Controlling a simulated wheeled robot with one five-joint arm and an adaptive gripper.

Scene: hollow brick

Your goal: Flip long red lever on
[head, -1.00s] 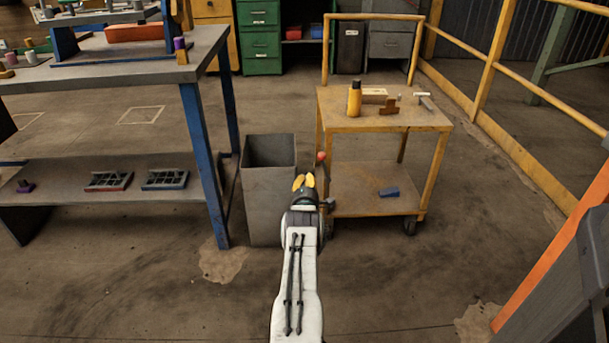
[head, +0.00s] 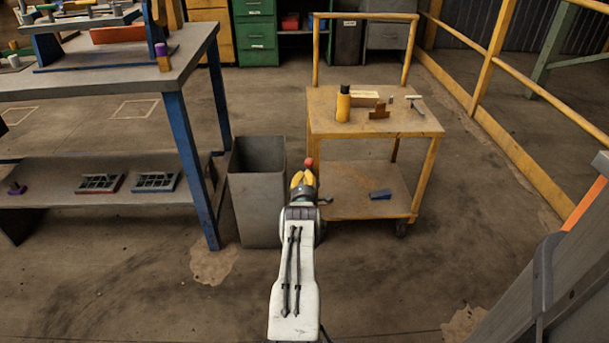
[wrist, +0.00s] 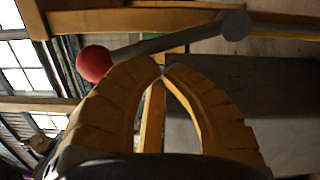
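The lever shows in the wrist view as a long grey rod (wrist: 165,45) with a red ball knob (wrist: 95,63) on its left end and a round grey pivot (wrist: 235,25) at its right end. In the head view only its red knob (head: 309,162) shows clearly, at the left front post of the yellow cart; my gripper hides most of the rest. My gripper (head: 303,173) is just below the knob in the head view. In the wrist view its yellow fingertips (wrist: 163,71) meet just below the rod, with nothing between them. Contact with the rod cannot be told.
A grey bin (head: 256,205) stands close left of my gripper, beside the blue-legged workbench (head: 192,150). Open floor lies in front.

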